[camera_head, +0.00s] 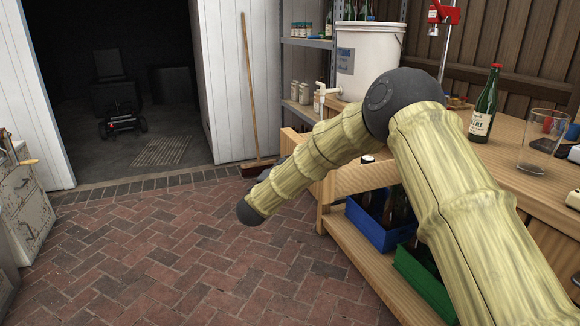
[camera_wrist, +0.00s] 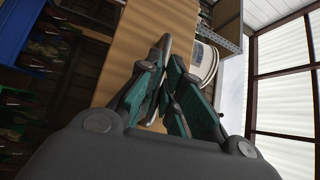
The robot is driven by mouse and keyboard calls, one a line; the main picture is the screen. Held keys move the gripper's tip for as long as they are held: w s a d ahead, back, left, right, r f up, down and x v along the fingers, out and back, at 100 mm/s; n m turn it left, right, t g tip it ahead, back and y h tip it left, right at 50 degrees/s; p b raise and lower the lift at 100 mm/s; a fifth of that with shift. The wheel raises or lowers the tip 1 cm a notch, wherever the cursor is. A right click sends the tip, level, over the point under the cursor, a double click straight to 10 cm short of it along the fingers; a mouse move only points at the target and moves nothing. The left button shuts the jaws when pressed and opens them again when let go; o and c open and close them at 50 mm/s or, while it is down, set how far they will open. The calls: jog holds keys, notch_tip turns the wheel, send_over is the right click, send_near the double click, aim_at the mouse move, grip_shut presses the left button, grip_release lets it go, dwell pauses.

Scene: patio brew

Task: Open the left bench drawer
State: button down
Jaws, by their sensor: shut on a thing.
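My gripper (camera_wrist: 166,68) has its fingers closed together around a silver curved handle (camera_wrist: 164,45) in the wrist view. A pale wooden face (camera_wrist: 130,52), apparently the drawer front, lies just beyond the fingers. In the head view my bamboo-like arm crosses the bench and hides the handle and most of the gripper. A pale wooden panel (camera_head: 362,181) shows below the arm at the bench's far left end. How far the drawer stands out cannot be told.
The wooden bench (camera_head: 530,187) carries a white bucket (camera_head: 368,62), a green bottle (camera_head: 484,108) and a glass (camera_head: 541,145). Blue (camera_head: 378,228) and green (camera_head: 420,275) bottle crates stand on its lower shelf. A broom (camera_head: 250,90) leans behind. The brick floor (camera_head: 170,250) is clear.

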jog(key=c, duration=1.6)
grip_release()
jog(key=shift+o, duration=0.2)
jog(key=v, duration=1.2)
jog(key=shift+f, duration=0.15)
